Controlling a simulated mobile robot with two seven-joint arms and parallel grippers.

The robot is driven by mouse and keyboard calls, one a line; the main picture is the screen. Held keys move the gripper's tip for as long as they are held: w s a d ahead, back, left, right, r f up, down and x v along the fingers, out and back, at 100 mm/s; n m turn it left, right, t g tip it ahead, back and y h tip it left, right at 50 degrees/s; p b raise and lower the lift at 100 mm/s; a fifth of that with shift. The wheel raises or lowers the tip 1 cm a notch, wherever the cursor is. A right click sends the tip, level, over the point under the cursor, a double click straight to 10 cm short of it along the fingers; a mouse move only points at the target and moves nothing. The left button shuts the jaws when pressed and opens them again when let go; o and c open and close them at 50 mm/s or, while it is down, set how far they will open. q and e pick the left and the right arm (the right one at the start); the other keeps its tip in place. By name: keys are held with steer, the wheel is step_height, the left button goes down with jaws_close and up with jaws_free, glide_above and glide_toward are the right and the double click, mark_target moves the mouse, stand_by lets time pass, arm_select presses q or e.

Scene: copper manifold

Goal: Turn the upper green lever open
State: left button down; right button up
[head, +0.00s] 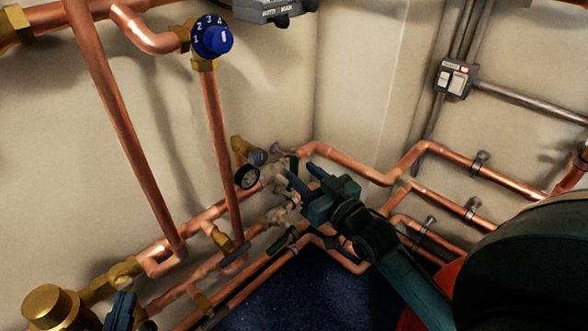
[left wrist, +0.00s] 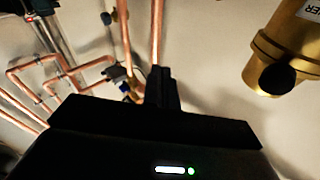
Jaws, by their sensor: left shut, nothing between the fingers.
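The upper green lever (head: 293,163) shows as a small dark green piece on a valve in the corner, partly hidden by my right gripper. A lower green lever (head: 280,241) sits on the pipe below. My right gripper (head: 304,176) is at the upper valve, its two fingers apart around or just beside the lever; I cannot tell whether they touch it. My left gripper (head: 123,304) is at the lower left of the head view, far from the levers. In the left wrist view its fingers (left wrist: 164,84) are together and empty.
A round black gauge (head: 247,177) is close left of my right gripper. Copper pipes run along both walls. A blue numbered dial (head: 212,39) is above. A brass cylinder (head: 48,307) stands beside my left gripper. A switch box (head: 454,79) is on the right wall.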

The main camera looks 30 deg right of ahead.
mark_target(297, 168)
steer(key=shift+w+a+b, duration=0.15)
steer(key=shift+w+b, duration=0.1)
steer(key=shift+w, duration=0.85)
steer(key=shift+w+a+b, duration=0.15)
steer(key=shift+w+b, duration=0.05)
steer(key=shift+w, duration=0.9)
jaws_close()
